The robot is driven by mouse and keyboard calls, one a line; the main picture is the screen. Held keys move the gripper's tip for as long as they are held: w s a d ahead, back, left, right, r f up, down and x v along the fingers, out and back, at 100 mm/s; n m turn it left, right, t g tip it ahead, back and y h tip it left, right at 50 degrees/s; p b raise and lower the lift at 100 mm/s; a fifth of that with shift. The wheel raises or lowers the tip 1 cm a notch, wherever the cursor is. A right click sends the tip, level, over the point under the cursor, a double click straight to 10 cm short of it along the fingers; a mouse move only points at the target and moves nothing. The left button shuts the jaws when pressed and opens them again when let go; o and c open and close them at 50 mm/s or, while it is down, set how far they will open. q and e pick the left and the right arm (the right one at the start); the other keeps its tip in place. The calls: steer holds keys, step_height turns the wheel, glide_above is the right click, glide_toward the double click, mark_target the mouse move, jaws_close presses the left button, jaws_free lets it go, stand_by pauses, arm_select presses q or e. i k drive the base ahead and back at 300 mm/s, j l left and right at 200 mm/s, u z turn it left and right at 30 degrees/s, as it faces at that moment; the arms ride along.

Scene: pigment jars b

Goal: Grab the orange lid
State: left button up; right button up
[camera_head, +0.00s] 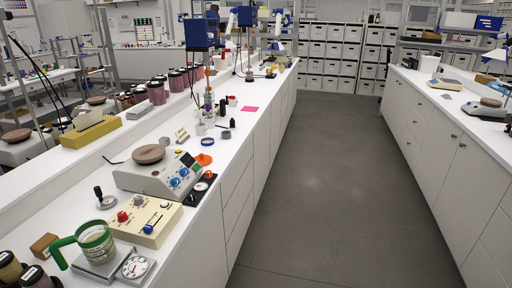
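An orange lid (203,159), a flat disc, lies on the white counter (232,150) on the left. It is just behind and to the right of a grey instrument (150,178) with a round brown top and blue knobs. A dark blue ring or lid (207,142) lies just beyond the orange lid. Neither of my grippers is in the view, and nothing is seen touching the orange lid.
A yellow-cream box with knobs (146,220), a green-handled glass jug (92,242) and a dial (137,266) stand nearer. Pink-red jars (157,93) line a raised shelf. A grey floor aisle (320,190) is clear between this counter and the right cabinets (450,150).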

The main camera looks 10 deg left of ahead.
mark_target(203, 159)
steer(key=i+l+z, duration=0.1)
steer(key=i, duration=0.7)
steer(key=i+l, duration=0.2)
steer(key=i, duration=0.6)
steer(key=i+l+u, duration=0.1)
steer(key=i+u, duration=0.15)
steer(key=u, duration=0.2)
steer(key=i+l+u, duration=0.15)
steer(key=u, duration=0.25)
steer(key=i+l+u, duration=0.3)
steer(key=u, duration=0.15)
steer(key=i+l+u, duration=0.15)
steer(key=l+u, duration=0.3)
steer(key=i+j, duration=0.05)
steer(key=j, duration=0.1)
